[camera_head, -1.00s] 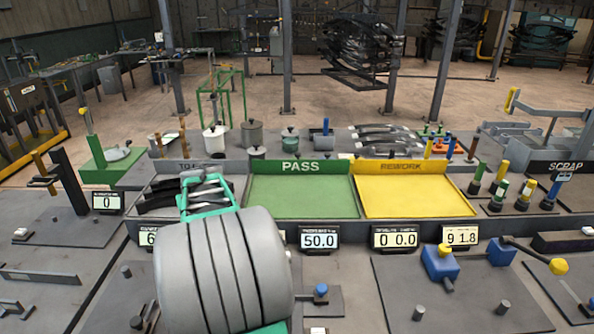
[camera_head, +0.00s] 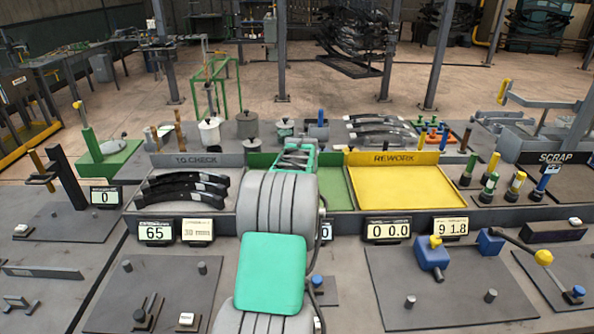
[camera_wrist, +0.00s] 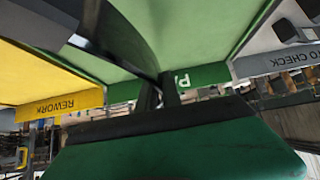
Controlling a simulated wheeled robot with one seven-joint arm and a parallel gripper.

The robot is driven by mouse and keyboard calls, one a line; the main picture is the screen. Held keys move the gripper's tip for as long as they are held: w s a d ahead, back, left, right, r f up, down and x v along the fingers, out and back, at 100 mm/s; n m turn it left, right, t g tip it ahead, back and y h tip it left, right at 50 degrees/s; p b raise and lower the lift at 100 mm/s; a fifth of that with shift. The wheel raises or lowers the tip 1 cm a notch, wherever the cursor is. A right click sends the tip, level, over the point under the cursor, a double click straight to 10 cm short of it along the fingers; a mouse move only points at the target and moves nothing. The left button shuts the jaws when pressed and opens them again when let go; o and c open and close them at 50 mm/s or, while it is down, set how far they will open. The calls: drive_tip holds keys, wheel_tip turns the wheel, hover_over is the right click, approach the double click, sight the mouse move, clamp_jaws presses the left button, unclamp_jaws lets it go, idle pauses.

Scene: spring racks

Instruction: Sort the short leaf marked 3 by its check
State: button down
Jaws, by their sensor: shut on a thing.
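My gripper (camera_head: 293,158) is over the green PASS tray (camera_head: 335,188) in the head view, with my arm hiding much of that tray. In the wrist view my gripper (camera_wrist: 160,92) is shut on a dark curved leaf (camera_wrist: 112,38), which reaches up and left over the green tray floor. No number is readable on it, and the head view hides it. Several dark leaves (camera_head: 182,190) lie in the TO CHECK tray at left. The yellow REWORK tray (camera_head: 400,188) at right is empty. The SCRAP area (camera_head: 565,158) is at far right.
Displays along the front read 65 (camera_head: 156,233), 30 mm (camera_head: 197,231), 0 0.0 (camera_head: 388,231) and 9 1.8 (camera_head: 451,227). A blue fixture with a yellow knob (camera_head: 432,254) stands at front right. Pots and colored-handled tools stand behind and beside the trays.

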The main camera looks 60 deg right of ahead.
drive_tip(key=shift+d+f+b, duration=0.1)
drive_tip(key=shift+f+b, duration=0.8)
drive_tip(key=shift+f, duration=1.85)
drive_tip(key=shift+f+b, duration=0.6)
drive_tip(key=shift+f, duration=0.05)
